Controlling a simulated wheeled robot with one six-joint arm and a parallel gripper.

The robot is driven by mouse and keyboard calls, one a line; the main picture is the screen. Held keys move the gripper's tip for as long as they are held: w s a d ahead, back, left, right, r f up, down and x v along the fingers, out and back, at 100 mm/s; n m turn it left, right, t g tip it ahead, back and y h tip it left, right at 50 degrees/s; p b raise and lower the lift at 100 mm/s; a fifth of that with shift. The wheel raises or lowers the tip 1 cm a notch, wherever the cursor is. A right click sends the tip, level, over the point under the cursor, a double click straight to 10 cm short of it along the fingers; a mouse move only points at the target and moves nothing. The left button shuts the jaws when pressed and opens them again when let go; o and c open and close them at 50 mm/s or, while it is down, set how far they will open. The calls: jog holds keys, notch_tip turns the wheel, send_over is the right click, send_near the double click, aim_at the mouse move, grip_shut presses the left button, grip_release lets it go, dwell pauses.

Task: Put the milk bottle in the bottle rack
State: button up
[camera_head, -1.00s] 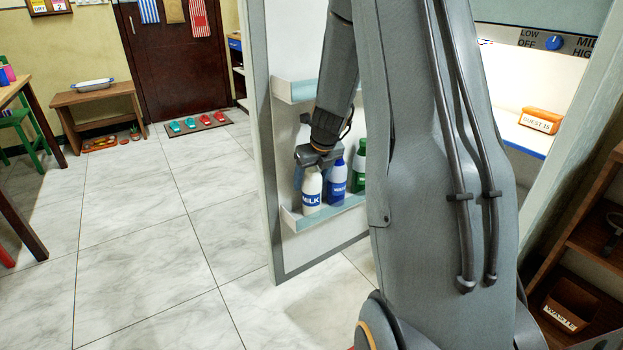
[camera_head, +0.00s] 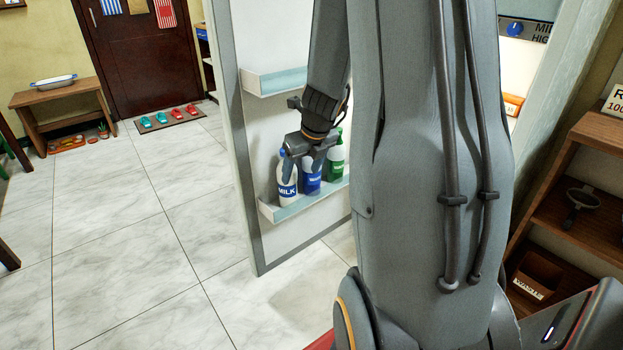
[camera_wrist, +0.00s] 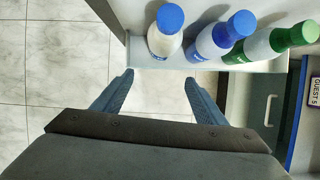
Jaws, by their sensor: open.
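The white milk bottle (camera_head: 287,190) with a blue cap stands upright at the left end of the bottle rack (camera_head: 300,206), the lower shelf on the open fridge door. In the wrist view the milk bottle (camera_wrist: 164,42) stands beyond the fingertips, apart from them, inside the rack's rim (camera_wrist: 150,64). My gripper (camera_head: 303,168) is in front of the bottles and partly covers them. In the wrist view my gripper (camera_wrist: 159,78) is open, with nothing between its fingers.
A blue-capped bottle (camera_head: 311,181) and a green bottle (camera_head: 336,160) stand right of the milk in the rack. An upper door shelf (camera_head: 275,82) is above. A wooden shelf unit (camera_head: 575,200) is at the right.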

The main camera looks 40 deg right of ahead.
jog(key=s, duration=0.5)
jog(key=s+a+r+n+g+y, duration=0.1)
jog(key=s+a+r+n, duration=0.1)
jog(key=a+n, duration=0.55)
jog(key=s+a+r+n+y, duration=0.1)
jog(key=s+a+r+n, duration=0.1)
jog(key=a+n, duration=0.5)
jog(key=s+a+r+n+g, duration=0.1)
jog(key=s+a+r+n, duration=0.15)
jog(key=a+n, duration=0.45)
jog(key=s+a+r+n+g, duration=0.1)
jog(key=s+a+n, duration=0.3)
jog(key=n, duration=0.5)
jog(key=s+a+r+n+g+h, duration=0.1)
jog(key=s+a+r+n, duration=0.1)
jog(key=s+a+n, duration=0.3)
jog(key=s+n, duration=0.3)
jog(key=n, duration=0.1)
jog(key=shift+s+r, duration=0.25)
